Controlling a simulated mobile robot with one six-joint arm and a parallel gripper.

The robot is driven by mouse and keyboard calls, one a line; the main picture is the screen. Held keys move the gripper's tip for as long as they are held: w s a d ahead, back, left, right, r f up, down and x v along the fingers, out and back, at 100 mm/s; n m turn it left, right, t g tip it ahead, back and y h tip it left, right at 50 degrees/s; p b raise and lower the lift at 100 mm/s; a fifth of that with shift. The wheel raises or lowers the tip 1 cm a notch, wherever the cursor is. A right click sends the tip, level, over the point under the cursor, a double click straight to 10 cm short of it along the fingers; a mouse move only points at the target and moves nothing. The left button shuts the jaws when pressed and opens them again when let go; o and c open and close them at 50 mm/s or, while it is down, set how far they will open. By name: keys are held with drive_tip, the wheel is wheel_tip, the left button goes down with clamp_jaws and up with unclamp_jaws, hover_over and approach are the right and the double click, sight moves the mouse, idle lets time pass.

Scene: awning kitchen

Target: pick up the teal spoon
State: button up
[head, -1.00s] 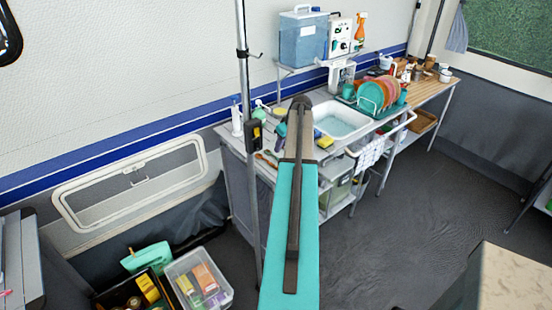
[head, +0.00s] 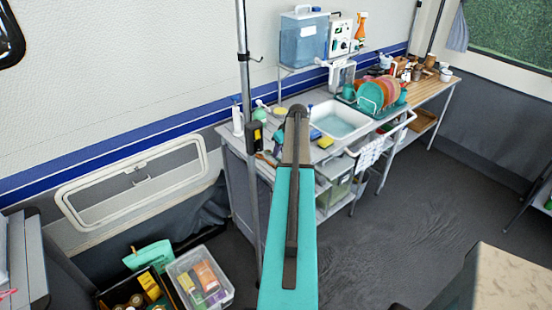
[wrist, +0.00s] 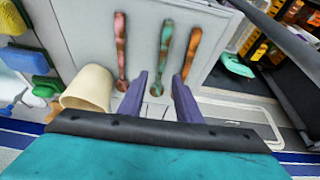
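The teal spoon (wrist: 164,45) lies on the grey counter in the wrist view, between two reddish spoons, with brownish blotches on its handle. My gripper (wrist: 159,78) is open, its two purple fingers apart on either side of the lower end of the teal spoon. I see nothing held between them. I cannot tell how high the fingers are above the counter. In the head view my own arm hides the gripper and the teal spoon.
One reddish spoon (wrist: 120,45) lies left of the teal one, another (wrist: 192,50) close on its right. A cream cup (wrist: 88,88) stands by the left finger, with sponges beyond. In the head view, the sink (head: 340,120) is right of my arm; a pole (head: 248,150) stands left.

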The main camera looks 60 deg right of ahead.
sight(278, 158)
drive_tip(key=shift+p+x, duration=0.7)
drive_tip(key=shift+x, duration=0.95)
drive_tip(key=shift+c, duration=0.3)
clamp_jaws()
